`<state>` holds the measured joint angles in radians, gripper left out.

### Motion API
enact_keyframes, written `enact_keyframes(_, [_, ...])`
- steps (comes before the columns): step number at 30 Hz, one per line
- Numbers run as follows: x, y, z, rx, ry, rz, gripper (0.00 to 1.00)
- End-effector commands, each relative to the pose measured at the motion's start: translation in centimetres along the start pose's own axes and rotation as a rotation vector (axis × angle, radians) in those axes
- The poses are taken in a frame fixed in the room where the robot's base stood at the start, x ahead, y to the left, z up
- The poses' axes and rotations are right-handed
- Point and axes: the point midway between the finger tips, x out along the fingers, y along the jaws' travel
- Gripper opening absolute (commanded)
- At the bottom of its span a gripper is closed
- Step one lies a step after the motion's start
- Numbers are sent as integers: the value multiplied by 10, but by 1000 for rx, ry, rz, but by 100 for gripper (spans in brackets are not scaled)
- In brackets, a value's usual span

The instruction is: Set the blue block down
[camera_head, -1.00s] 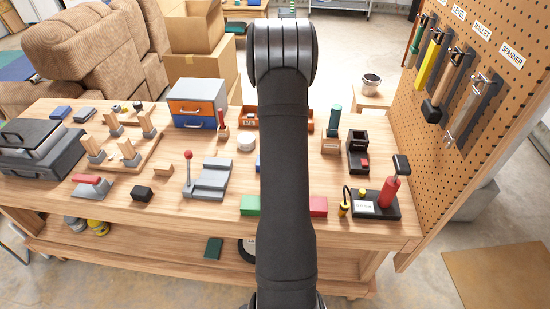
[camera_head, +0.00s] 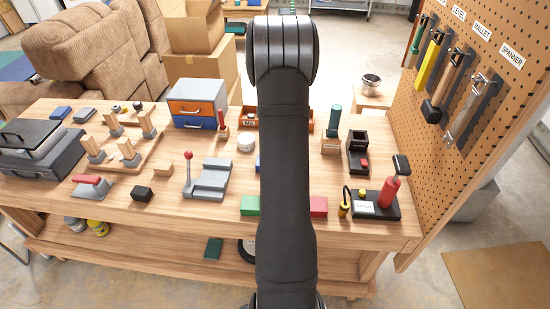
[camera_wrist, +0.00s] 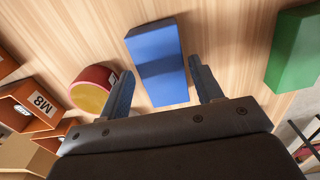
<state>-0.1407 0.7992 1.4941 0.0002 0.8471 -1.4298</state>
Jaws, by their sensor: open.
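The blue block (camera_wrist: 155,55) lies on the wooden bench top in the wrist view. My gripper (camera_wrist: 163,84) is open, with one finger on each side of the block's near end. A gap shows between the left finger and the block, and a narrower one at the right finger. A dark shadow band crosses the block.
A green block (camera_wrist: 297,50) lies to the right in the wrist view. A round red and yellow piece (camera_wrist: 92,88) sits just left of the left finger, beside orange bins (camera_wrist: 30,100), one marked M8. In the head view a red block (camera_head: 318,206) and a grey lever fixture (camera_head: 210,180) flank my arm.

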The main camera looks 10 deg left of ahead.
Motion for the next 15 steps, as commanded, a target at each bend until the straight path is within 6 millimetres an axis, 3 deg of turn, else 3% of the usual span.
enact_keyframes(15, [-21, 0, 0, 0, 0, 0, 59])
